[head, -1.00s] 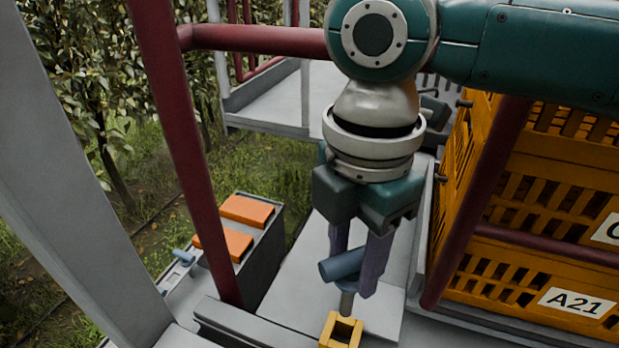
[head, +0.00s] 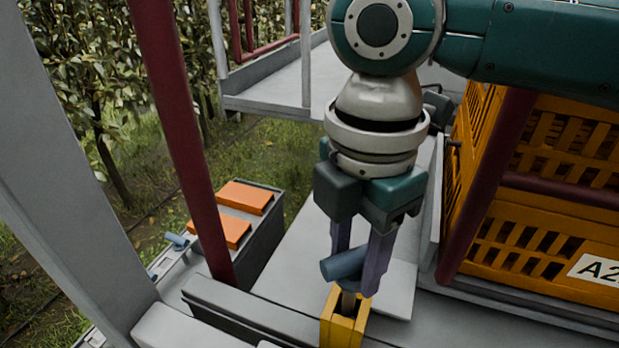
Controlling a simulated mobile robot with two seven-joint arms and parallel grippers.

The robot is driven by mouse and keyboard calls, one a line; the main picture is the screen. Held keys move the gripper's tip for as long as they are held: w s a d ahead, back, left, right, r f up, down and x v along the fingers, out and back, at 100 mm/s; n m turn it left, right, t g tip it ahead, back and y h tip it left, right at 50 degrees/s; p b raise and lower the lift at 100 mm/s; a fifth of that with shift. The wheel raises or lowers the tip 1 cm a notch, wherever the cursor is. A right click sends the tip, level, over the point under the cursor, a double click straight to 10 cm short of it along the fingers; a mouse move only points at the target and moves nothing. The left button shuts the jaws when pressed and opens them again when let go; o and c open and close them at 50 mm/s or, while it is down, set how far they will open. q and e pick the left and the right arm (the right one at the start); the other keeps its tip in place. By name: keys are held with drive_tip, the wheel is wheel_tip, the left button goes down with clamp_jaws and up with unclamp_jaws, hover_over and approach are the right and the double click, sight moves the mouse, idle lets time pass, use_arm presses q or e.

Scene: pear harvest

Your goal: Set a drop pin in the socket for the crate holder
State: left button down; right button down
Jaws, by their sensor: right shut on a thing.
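My right gripper (head: 352,276) points down and is shut on a drop pin (head: 343,264) by its blue-grey cylindrical head. The pin's metal shank (head: 348,301) points down at the mouth of the yellow square socket (head: 343,325). The shank's lower end is hidden by the socket's front wall, so I cannot tell how deep it sits. The head lies tilted between the purple fingers, above the socket rim. My left gripper is not in view.
Yellow crates (head: 545,235) stand at the right behind a dark red post (head: 484,190). Another dark red post (head: 183,150) rises left of the gripper. A grey box with orange pads (head: 246,197) and another blue pin head (head: 176,241) are at the left.

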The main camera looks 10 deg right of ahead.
sight(350, 283)
drive_tip(key=shift+f+b, duration=0.4)
drive_tip(key=shift+f, duration=0.4)
drive_tip(key=shift+f+b, duration=0.75)
drive_tip(key=shift+f, duration=0.7)
drive_tip(key=c, duration=0.5)
unclamp_jaws()
drive_tip(key=shift+o, duration=1)
drive_tip(key=shift+o, duration=0.2)
drive_tip(key=shift+o, duration=1.3)
